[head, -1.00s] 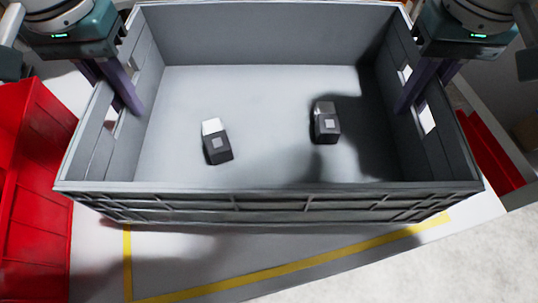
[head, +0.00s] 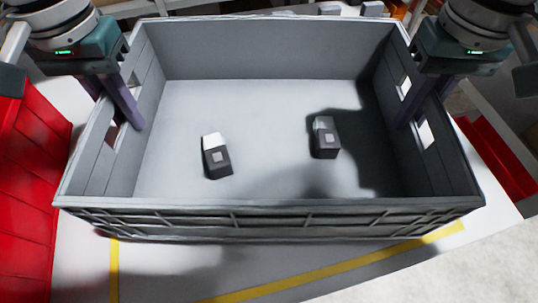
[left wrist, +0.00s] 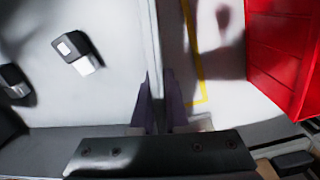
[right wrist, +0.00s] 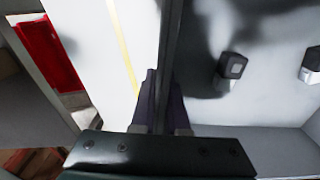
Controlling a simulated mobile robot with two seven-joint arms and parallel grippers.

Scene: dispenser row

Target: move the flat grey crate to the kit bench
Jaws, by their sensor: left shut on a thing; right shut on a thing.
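The flat grey crate (head: 265,220) fills the middle of the head view, level, above a white surface with yellow lines. Two small dark blocks with light faces lie inside it, a left block (head: 217,160) and a right block (head: 325,140). My left gripper (head: 130,108) is shut on the crate's left side wall by its opening. My right gripper (head: 410,108) is shut on the right side wall the same way. The left wrist view shows the left fingers (left wrist: 158,105) astride the wall; the right wrist view shows the right fingers (right wrist: 160,105) likewise.
A red bin (head: 30,190) stands close to the crate's left side. Another red object (head: 490,155) lies to the right. Yellow lines (head: 330,270) mark the white surface below the crate. Several small things show beyond the crate's far wall.

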